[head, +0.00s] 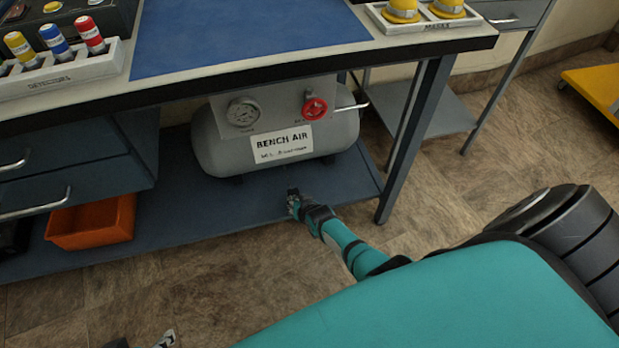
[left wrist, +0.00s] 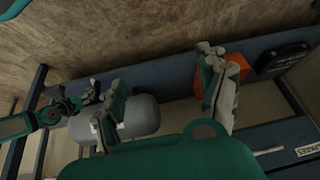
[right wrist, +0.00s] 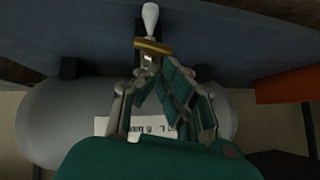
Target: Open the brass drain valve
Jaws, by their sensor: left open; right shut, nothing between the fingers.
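The grey BENCH AIR tank (head: 335,140) lies on the low shelf under the bench. In the right wrist view a brass fitting (right wrist: 153,46) with a pale, rounded handle (right wrist: 150,18) shows beside the tank (right wrist: 60,115); it looks like the drain valve. My right gripper (right wrist: 150,72) is shut and empty, its tips close to the brass part; I cannot tell whether they touch. In the head view my right gripper (head: 293,203) is low in front of the tank, and I cannot make out the valve.
A red knob (head: 315,107) and a gauge (head: 243,112) sit on the tank's panel. An orange bin (head: 92,222) stands on the shelf (head: 190,222) at left. A bench leg (head: 412,140) stands right of the tank.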

